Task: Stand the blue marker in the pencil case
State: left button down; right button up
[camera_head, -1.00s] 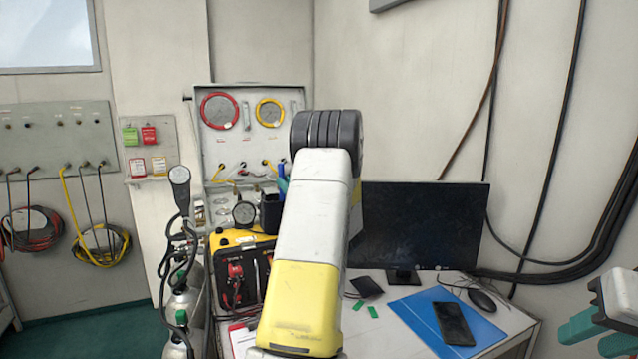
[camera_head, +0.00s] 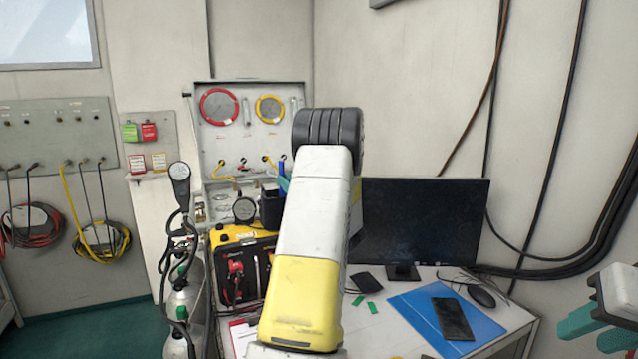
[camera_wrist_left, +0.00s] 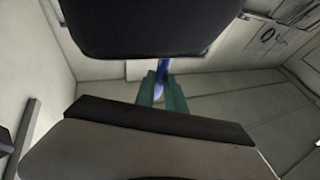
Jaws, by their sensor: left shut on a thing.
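The blue marker (camera_head: 282,167) stands about upright beside the top right edge of the dark pencil case (camera_head: 271,208) in the head view. My left gripper (camera_head: 284,183) is shut on it; only a bit of its teal fingers shows past my arm. In the left wrist view the marker (camera_wrist_left: 161,80) sits between the two teal fingers (camera_wrist_left: 161,92). I cannot tell whether its lower end is over, inside or behind the case, as my arm hides this. My right gripper (camera_head: 598,335) is open and empty at the right edge, apart from everything.
A yellow-and-black case (camera_head: 243,236) stands below the pencil case, with a gauge panel (camera_head: 250,130) behind. A monitor (camera_head: 425,222), a blue folder (camera_head: 420,305) with a phone (camera_head: 453,318) and a mouse (camera_head: 482,297) occupy the desk. Gas cylinders (camera_head: 180,300) stand at left.

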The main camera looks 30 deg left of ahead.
pick_arm(q)
jog(key=shift+f, duration=1.1)
dwell(0.4)
jog(key=c, duration=1.3)
grip_release()
jog(key=shift+r, duration=4.55)
